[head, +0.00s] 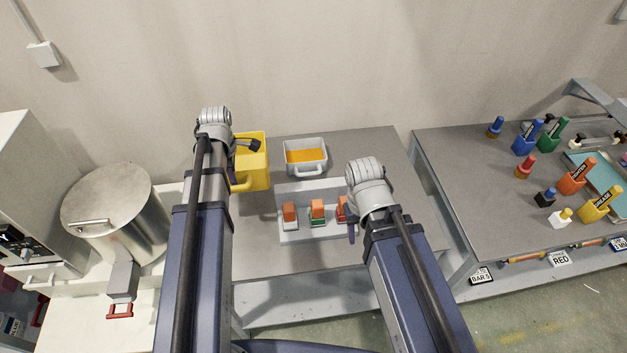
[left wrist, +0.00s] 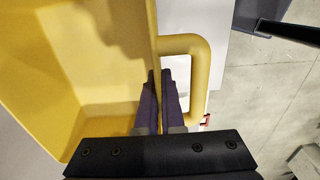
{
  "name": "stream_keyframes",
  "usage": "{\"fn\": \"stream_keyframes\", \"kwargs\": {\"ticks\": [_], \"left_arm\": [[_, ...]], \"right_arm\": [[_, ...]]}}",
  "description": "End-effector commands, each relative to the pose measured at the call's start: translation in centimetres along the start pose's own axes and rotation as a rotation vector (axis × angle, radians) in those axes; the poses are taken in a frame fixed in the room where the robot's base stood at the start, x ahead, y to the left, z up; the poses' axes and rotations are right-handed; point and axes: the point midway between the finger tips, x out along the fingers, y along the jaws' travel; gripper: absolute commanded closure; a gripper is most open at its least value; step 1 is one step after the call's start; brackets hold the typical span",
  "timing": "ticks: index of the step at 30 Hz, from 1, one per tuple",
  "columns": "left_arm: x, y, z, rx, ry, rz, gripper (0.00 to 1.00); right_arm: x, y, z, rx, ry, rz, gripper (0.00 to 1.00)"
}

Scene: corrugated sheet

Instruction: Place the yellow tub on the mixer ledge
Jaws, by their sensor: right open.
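The yellow tub (head: 258,168) is at the back left of the grey table, just right of my left arm, which hides part of it. Its handle shows in the left wrist view (left wrist: 203,75). My left gripper (left wrist: 161,100) is shut on the tub's wall beside the handle, one finger on each side. The steel drum (head: 115,210), which looks like the mixer, stands at the left on white housing (head: 75,330). I cannot tell which part is the ledge. My right gripper (head: 351,228) is open and empty above the table, right of the small blocks.
A grey tub with orange contents (head: 306,156) stands right of the yellow tub. A pale stand (head: 300,190) holds orange-topped blocks (head: 290,212). A white cabinet (head: 35,195) rises at far left. The right table (head: 465,185) carries coloured bottles and holders.

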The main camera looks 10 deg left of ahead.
Motion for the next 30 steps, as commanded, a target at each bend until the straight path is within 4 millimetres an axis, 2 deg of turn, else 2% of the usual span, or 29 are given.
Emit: {"fn": "stream_keyframes", "kwargs": {"ticks": [9, 14, 20, 30], "left_arm": [[0.0, 0.0, 0.0, 0.000, 0.000, 0.000, 1.00], [0.9, 0.0, 0.0, 0.000, 0.000, 0.000, 1.00], [3.8, 0.0, 0.0, 0.000, 0.000, 0.000, 1.00], [9.9, 0.0, 0.0, 0.000, 0.000, 0.000, 1.00]], "right_arm": [[0.0, 0.0, 0.0, 0.000, 0.000, 0.000, 0.50], [0.9, -0.1, -0.1, -0.001, 0.000, 0.000, 0.50], [3.8, -0.3, -0.2, -0.007, 0.000, 0.001, 0.50], [9.8, -0.9, -0.6, -0.009, 0.000, 0.002, 0.50]]}}
